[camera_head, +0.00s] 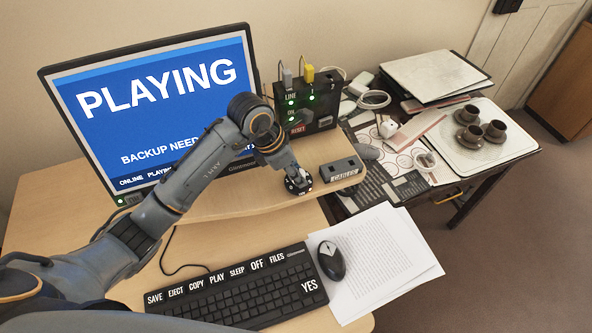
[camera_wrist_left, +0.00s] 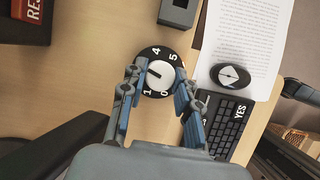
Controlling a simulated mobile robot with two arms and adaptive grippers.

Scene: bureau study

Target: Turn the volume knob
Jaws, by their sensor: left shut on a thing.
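The volume knob (camera_wrist_left: 160,83) has a white centre with a dark mark and sits in a black dial with white numbers; 4, 5, 0 and 1 show in the left wrist view. The mark points toward the left finger, which hides part of the numbers. My left gripper (camera_wrist_left: 158,74) reaches down from above with one finger on each side of the knob, shut on it. In the head view the dial (camera_head: 298,188) lies on the wooden shelf in front of the monitor, under my left gripper (camera_head: 294,177).
The monitor (camera_head: 160,95) reads PLAYING. A black box (camera_head: 323,115) with cables stands behind the knob, and a small grey block (camera_head: 341,170) sits right of it. The keyboard (camera_head: 240,290), mouse (camera_head: 331,261) and papers (camera_head: 385,255) lie in front. Cups (camera_head: 470,135) stand on the side table.

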